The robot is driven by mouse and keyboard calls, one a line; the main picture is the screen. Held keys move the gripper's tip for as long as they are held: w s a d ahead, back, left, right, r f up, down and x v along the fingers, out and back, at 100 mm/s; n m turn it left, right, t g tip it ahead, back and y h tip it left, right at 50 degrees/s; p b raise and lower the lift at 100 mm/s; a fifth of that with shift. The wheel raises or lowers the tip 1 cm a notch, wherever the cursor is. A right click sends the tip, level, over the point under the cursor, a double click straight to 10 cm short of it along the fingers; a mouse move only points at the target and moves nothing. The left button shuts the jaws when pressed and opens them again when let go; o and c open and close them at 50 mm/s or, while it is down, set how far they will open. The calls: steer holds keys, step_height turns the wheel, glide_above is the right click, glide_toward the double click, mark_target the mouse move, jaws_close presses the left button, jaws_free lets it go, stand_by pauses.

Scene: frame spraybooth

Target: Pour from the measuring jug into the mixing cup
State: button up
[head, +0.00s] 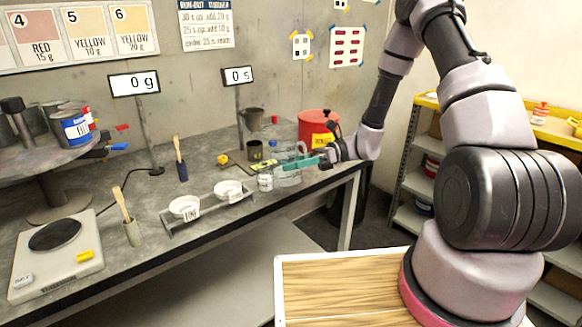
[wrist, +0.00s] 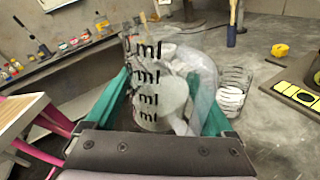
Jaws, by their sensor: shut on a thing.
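The measuring jug (wrist: 155,85) is clear, with black "ml" marks, and stands about upright between my gripper's teal fingers in the wrist view. In the head view the jug (head: 289,176) is near the bench's front edge; I cannot tell whether its base touches the bench. My gripper (head: 303,164) is shut on the jug. A small pale cup with dark markings (head: 265,182), which looks like the mixing cup, stands on the bench just left of the jug. In the wrist view this cup (wrist: 232,97) is right of the jug, apart from the fingers. The jug's contents are unclear.
A rack with two white cups (head: 208,209) stands left of the pale cup. A scale (head: 56,255) is at far left. Bench between scale and rack is partly clear.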

stand_by(0.4)
steer(key=shift+w+a+f+m+h, duration=0.15)
steer(key=shift+w+a+f+m, duration=0.25)
steer(key=shift+w, duration=0.25)
steer(key=shift+w+a+f+m+h, duration=0.2)
steer(key=shift+w+a+m, duration=0.1)
steer(key=shift+w+a, duration=0.25)
steer(key=shift+w+d, duration=0.1)
steer(key=shift+w+m+g+h, duration=0.2)
steer(key=shift+m+g+h, duration=0.1)
steer(key=shift+m, duration=0.3)
steer(key=shift+a, duration=0.2)
steer(key=shift+w+a+m+h, duration=0.1)
steer(key=shift+w+m+h, duration=0.2)
steer(key=shift+m, duration=0.4)
steer(key=shift+r+m+g+h, duration=0.15)
steer(key=shift+m+g+h, duration=0.15)
steer(key=shift+m, duration=0.3)
